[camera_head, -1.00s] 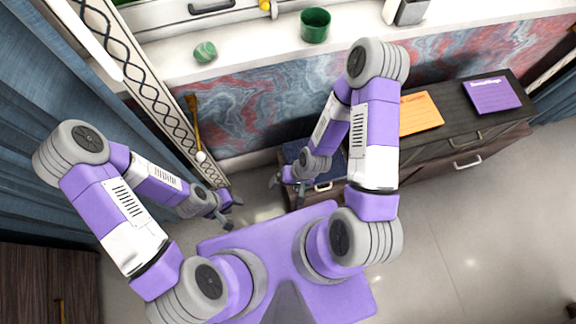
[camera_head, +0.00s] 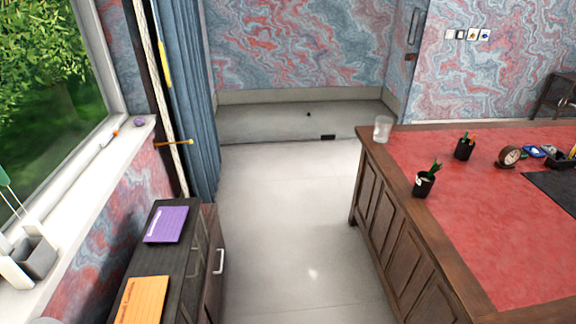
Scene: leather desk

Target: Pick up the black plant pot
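A small black pot (camera_head: 423,186) with a green plant in it stands upright on the red leather top of the wooden desk (camera_head: 455,272), near its left edge. A second black container (camera_head: 464,150) with orange and green items in it stands farther back to the right. Neither of my grippers is in view, so their state and what they hold do not show.
A clear glass (camera_head: 382,129) stands at the desk's far left corner. A clock (camera_head: 509,156) and small items are at the right. A low dark cabinet (camera_head: 172,260) with purple and orange booklets stands at left. Open floor (camera_head: 290,230) lies between cabinet and desk.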

